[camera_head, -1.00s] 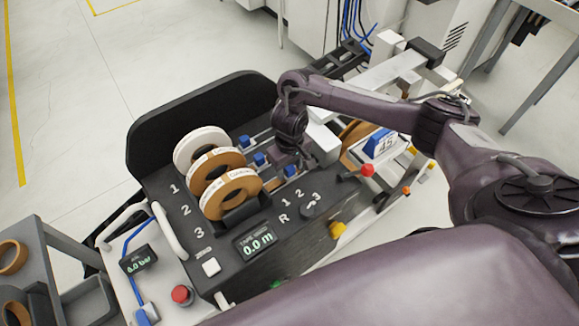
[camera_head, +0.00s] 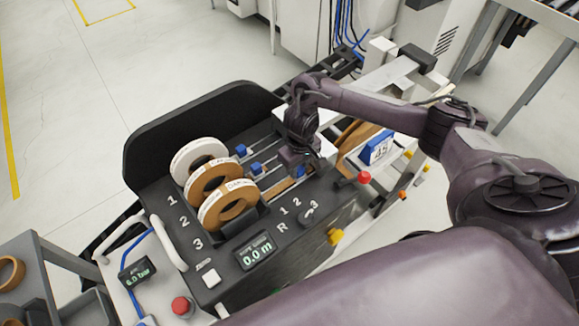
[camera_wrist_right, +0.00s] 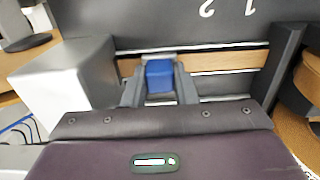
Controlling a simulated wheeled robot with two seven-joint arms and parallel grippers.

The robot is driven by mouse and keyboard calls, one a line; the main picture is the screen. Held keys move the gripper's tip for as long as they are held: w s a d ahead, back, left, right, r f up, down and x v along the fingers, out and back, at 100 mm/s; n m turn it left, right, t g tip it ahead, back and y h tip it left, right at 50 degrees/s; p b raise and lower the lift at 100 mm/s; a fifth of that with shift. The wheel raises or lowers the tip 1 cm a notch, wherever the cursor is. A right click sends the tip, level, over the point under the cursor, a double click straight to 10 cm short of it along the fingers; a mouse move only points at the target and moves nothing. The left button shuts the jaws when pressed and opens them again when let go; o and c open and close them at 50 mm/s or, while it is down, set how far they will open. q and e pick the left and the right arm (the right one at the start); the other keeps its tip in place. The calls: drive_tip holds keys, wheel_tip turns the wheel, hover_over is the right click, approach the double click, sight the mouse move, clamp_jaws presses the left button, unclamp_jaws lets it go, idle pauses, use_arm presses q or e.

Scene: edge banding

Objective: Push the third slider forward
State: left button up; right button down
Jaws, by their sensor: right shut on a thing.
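The third slider (camera_head: 300,171) is a small blue block on the rail nearest me, partly hidden by my right gripper (camera_head: 298,167) in the head view. In the right wrist view the blue slider (camera_wrist_right: 160,76) sits between the two fingers of my right gripper (camera_wrist_right: 160,88), which is shut on it. The first slider (camera_head: 241,151) and second slider (camera_head: 256,168) stand further left on their own rails, close to the tape rolls. My left gripper is not in view.
White and brown tape rolls (camera_head: 228,204) stand upright at the left of the black panel. A wood-coloured strip (camera_wrist_right: 225,61) runs along the rail. A white block (camera_wrist_right: 65,82) stands close left of the fingers. A red knob (camera_head: 364,177) is to the right.

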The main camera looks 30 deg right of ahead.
sight(301, 167)
drive_tip(key=shift+d, duration=0.2)
drive_tip(key=c, duration=1.6)
unclamp_jaws()
drive_tip(key=o, duration=0.4)
drive_tip(key=shift+d, duration=0.15)
drive_tip(key=shift+o, duration=0.2)
drive_tip(key=shift+r, duration=0.25)
wheel_tip(301, 167, up, 7)
drive_tip(key=p, duration=0.2)
drive_tip(key=shift+r+p, duration=0.2)
drive_tip(key=shift+p, duration=0.1)
drive_tip(key=shift+f, duration=0.1)
